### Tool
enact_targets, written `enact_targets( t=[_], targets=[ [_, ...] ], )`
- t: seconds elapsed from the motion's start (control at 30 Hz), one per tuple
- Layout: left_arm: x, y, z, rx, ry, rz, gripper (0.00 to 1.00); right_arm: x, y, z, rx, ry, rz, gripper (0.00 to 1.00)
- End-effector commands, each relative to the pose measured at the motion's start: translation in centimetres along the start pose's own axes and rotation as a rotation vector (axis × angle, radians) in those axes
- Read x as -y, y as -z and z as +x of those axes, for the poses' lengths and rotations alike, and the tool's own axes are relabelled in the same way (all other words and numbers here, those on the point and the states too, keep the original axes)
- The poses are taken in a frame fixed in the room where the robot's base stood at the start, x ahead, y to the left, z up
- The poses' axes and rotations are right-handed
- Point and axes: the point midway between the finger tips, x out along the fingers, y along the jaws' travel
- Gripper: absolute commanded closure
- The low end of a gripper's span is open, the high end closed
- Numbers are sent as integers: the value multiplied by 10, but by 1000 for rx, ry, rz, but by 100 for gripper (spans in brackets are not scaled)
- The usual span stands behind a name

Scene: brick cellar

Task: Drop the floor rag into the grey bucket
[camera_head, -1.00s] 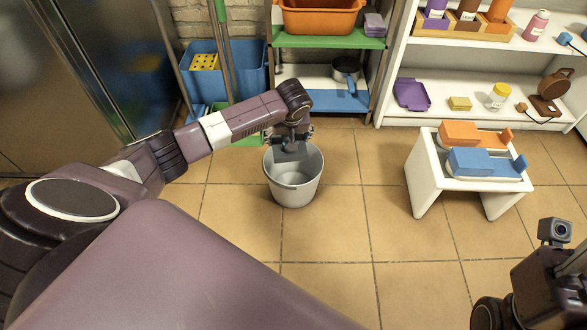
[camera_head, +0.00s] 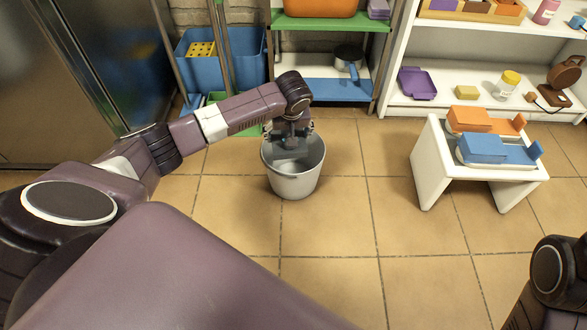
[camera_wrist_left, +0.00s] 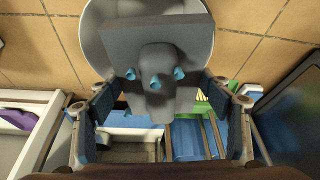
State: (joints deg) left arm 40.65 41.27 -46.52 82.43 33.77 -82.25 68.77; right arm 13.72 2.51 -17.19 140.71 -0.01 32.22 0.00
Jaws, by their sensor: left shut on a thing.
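The grey floor rag (camera_wrist_left: 155,45) hangs from my left gripper (camera_head: 290,129), which is shut on it. The rag also shows in the head view (camera_head: 290,147), over the mouth of the grey bucket. The grey bucket (camera_head: 293,186) stands upright on the tiled floor directly below the gripper. In the left wrist view its pale rim (camera_wrist_left: 97,40) shows around the rag. The rag hides much of the bucket's inside, so I cannot tell whether its lower edge touches the bucket. My right gripper is out of view; only part of that arm shows at the lower right.
A white bench (camera_head: 431,168) with orange and blue pieces stands to the right. A blue bin (camera_head: 246,72) and a green-and-blue shelf (camera_head: 325,91) stand behind the bucket. White shelving (camera_head: 395,90) fills the back right. The floor between bucket and bench is clear.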

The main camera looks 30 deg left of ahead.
Motion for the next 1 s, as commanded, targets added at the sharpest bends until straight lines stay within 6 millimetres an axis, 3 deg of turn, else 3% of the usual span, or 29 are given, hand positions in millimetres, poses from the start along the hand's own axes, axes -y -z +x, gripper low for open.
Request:
enact_targets(
  t=[0.13, 0.17, 0.33, 0.73, 1.0],
  targets=[
    [0, 0, -1, -1, 0, 0, 54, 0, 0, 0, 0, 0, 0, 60],
    [0, 0, -1, -1, 0, 0, 27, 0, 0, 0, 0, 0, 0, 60],
    [0, 0, 0, -1, 0, 0, 8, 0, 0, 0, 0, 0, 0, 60],
    [0, 0, -6, 0, 0, 0, 8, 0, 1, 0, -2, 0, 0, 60],
    [-1, 1, -56, -3, -5, 2, 8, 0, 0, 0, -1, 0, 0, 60]
  ],
)
